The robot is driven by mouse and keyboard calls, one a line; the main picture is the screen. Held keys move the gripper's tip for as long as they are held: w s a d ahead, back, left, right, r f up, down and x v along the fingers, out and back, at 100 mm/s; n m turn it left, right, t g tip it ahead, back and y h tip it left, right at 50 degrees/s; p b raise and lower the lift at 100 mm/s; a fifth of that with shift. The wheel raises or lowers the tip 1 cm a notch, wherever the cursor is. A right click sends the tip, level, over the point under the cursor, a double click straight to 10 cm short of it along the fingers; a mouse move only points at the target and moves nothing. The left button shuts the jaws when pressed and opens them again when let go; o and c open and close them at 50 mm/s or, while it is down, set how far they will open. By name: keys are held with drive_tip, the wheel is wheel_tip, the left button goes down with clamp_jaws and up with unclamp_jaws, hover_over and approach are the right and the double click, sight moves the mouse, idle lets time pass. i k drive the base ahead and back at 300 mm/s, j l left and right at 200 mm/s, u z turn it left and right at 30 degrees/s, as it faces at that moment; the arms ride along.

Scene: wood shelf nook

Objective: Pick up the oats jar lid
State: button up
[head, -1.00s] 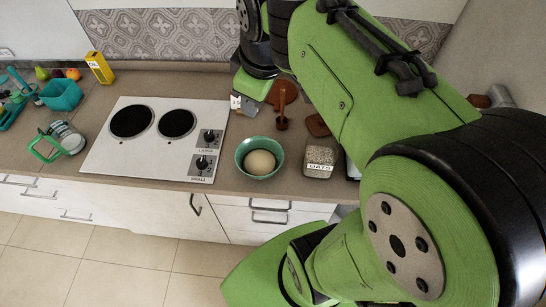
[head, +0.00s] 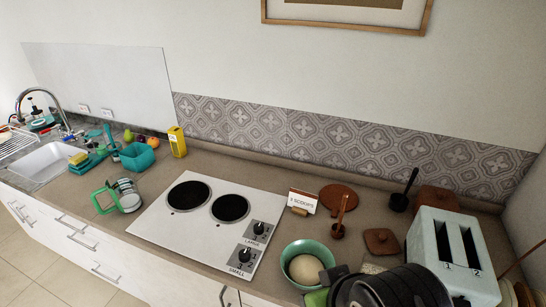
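A brown square wooden lid with a small knob (head: 381,241), which looks like the oats jar lid, lies flat on the counter left of the toaster. The top of the oats jar (head: 372,268) shows just in front of it. The rest of the jar is hidden behind black and green parts of my arm at the bottom edge. My gripper cannot be made out in the head view.
A pale toaster (head: 450,252) stands close right of the lid. A teal bowl with dough (head: 291,266), a wooden scoop (head: 339,228), a "2 scoops" card (head: 302,201), a round board (head: 338,198) and a black ladle (head: 401,196) are nearby. The cooktop (head: 180,225) is further left.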

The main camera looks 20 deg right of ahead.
sight(381, 241)
drive_tip(key=z, duration=1.25)
drive_tip(key=l, duration=0.1)
